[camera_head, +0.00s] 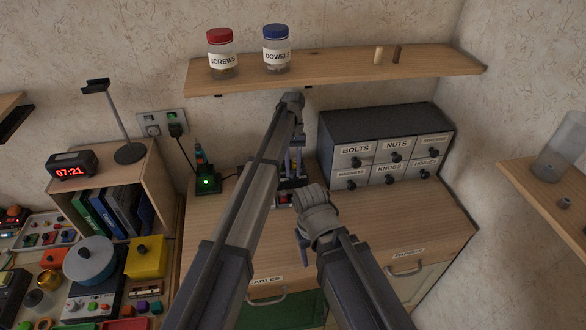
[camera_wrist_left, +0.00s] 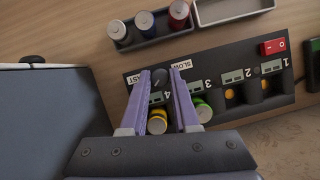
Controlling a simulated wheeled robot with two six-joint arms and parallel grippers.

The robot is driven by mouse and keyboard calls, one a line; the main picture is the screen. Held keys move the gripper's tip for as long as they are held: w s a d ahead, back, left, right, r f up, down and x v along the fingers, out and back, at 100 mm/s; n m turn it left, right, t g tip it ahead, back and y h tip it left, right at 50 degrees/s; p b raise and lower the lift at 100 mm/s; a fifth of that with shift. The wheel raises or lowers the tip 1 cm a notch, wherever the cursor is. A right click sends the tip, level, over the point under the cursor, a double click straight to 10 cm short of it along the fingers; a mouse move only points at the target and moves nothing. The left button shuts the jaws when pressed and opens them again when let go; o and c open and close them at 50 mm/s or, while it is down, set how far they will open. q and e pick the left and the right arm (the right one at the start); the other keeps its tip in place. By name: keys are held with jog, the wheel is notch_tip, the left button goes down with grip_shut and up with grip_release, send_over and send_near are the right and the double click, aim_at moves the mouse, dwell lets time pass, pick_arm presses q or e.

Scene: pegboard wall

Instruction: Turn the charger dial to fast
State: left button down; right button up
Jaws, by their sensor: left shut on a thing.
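The charger (camera_wrist_left: 215,84) is a dark box with numbered slots 1 to 4 and a red switch (camera_wrist_left: 273,47). It is upside down in the left wrist view. Its small black dial (camera_wrist_left: 160,78) sits by the SLOW and FAST labels; I cannot tell which way it points. My left gripper (camera_wrist_left: 160,70) is shut on the dial, with a purple finger on each side. In the head view, my left gripper (camera_head: 293,165) is over the charger (camera_head: 284,200), which my arm partly hides. My right gripper (camera_head: 303,250) hangs nearer the front, and its jaws are mostly hidden.
A yellow battery (camera_wrist_left: 157,121) and a green one (camera_wrist_left: 201,110) are in the charger. A dark tray (camera_wrist_left: 150,40) with several batteries stands beside it. A drawer cabinet (camera_head: 385,118) is to the right and a drill-like tool (camera_head: 205,178) to the left. A shelf (camera_head: 335,70) hangs above.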

pick_arm(q)
jog(key=c, duration=0.7)
grip_release()
jog(key=shift+o, duration=0.2)
